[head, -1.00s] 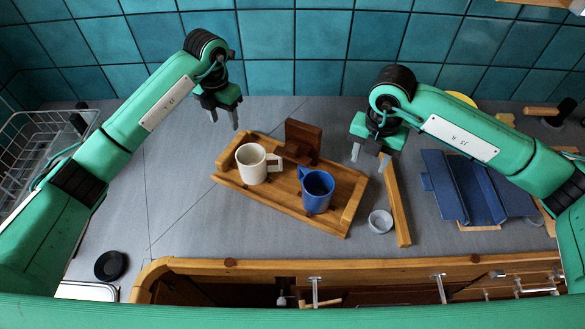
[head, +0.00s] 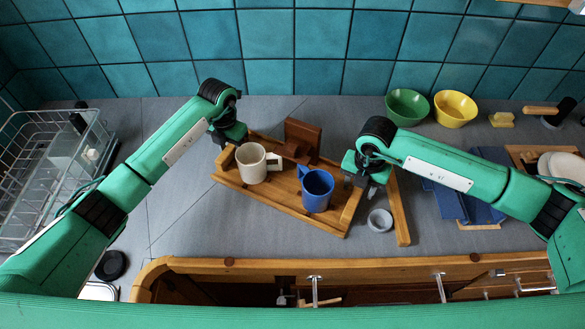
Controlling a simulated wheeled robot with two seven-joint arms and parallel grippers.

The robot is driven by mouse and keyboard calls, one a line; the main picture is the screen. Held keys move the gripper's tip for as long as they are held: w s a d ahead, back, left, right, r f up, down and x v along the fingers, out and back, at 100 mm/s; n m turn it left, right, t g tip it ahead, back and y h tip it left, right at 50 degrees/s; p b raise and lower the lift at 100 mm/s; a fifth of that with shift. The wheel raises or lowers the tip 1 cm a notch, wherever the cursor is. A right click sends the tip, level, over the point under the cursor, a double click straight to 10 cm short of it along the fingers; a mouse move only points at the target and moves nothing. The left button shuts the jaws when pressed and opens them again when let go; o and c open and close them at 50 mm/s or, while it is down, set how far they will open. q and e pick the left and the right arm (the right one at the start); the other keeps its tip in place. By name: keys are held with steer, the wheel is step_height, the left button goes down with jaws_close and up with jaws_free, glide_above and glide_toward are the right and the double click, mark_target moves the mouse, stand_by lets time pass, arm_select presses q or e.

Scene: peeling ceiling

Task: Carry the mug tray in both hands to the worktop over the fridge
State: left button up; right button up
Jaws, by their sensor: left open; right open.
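The wooden mug tray (head: 273,199) lies at a slant on the grey worktop. A white mug (head: 252,164) stands upright in its left part and a blue mug (head: 316,190) upright toward its right end. My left gripper (head: 226,146) is open and low at the tray's left end wall; its fingertips are partly hidden. My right gripper (head: 360,186) is open and low at the tray's right end wall (head: 352,203). I cannot tell whether either touches the wood.
A brown wooden block (head: 302,137) stands at the tray's back edge. A wooden bar (head: 398,211) and small grey bowl (head: 380,220) lie close to the right. Green (head: 407,106) and yellow bowls (head: 454,108) stand behind, a wire rack (head: 45,165) far left. The worktop left of the tray is clear.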

arm_select(q)
jaws_close()
arm_select(e)
jaws_close()
arm_select(q)
steer(key=shift+w+r, duration=0.1)
steer(key=shift+r, duration=0.1)
arm_select(e)
steer(key=shift+w+r, duration=0.1)
steer(key=shift+r, duration=0.05)
